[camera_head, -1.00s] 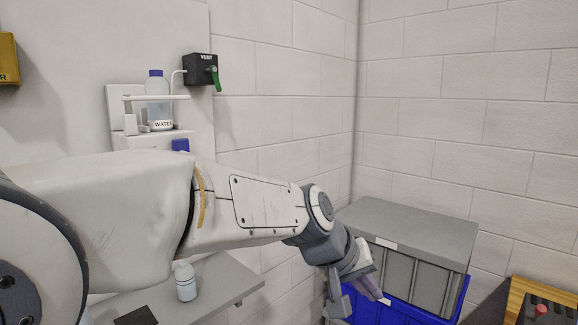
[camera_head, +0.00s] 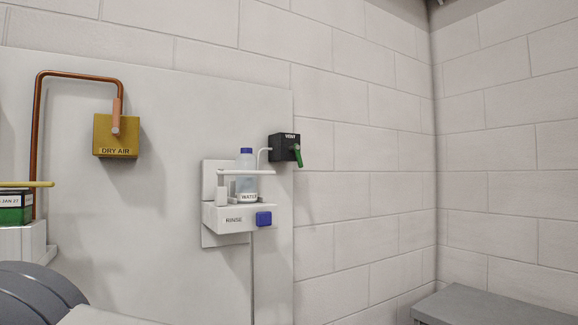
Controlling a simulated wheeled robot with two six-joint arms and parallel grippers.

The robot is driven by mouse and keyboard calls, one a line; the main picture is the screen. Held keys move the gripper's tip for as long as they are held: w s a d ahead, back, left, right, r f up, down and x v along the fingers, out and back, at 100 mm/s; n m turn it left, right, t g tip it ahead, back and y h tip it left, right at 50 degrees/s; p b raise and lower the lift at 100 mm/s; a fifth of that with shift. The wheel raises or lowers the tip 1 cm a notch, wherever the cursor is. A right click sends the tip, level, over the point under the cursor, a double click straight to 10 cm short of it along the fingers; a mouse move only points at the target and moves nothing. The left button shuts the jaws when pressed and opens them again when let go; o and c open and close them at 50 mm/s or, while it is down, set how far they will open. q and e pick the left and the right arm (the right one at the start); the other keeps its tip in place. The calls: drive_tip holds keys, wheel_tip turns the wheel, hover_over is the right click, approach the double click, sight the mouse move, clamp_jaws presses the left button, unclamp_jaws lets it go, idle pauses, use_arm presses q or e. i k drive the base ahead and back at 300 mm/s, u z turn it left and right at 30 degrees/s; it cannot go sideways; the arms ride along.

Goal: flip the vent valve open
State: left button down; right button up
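The vent valve is a small black box (camera_head: 285,148) marked VENT, on the wall right of centre in the head view. Its green handle (camera_head: 298,155) hangs downward from the right part of its front, slightly tilted. A thin pale tube runs from its left side down toward the water bottle. Neither of my grippers shows in the head view. Part of my own arm shows at the lower left, well away from the valve.
A rinse unit (camera_head: 225,218) with a blue button (camera_head: 264,218) and a water bottle (camera_head: 246,172) is mounted below left of the valve. A yellow DRY AIR box (camera_head: 116,136) hangs further left. A grey lid (camera_head: 500,305) lies at lower right. The wall right of the valve is clear.

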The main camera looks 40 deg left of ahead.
sight(295, 147)
drive_tip(key=u, duration=0.75)
drive_tip(key=i, duration=0.35)
drive_tip(key=z, duration=0.3)
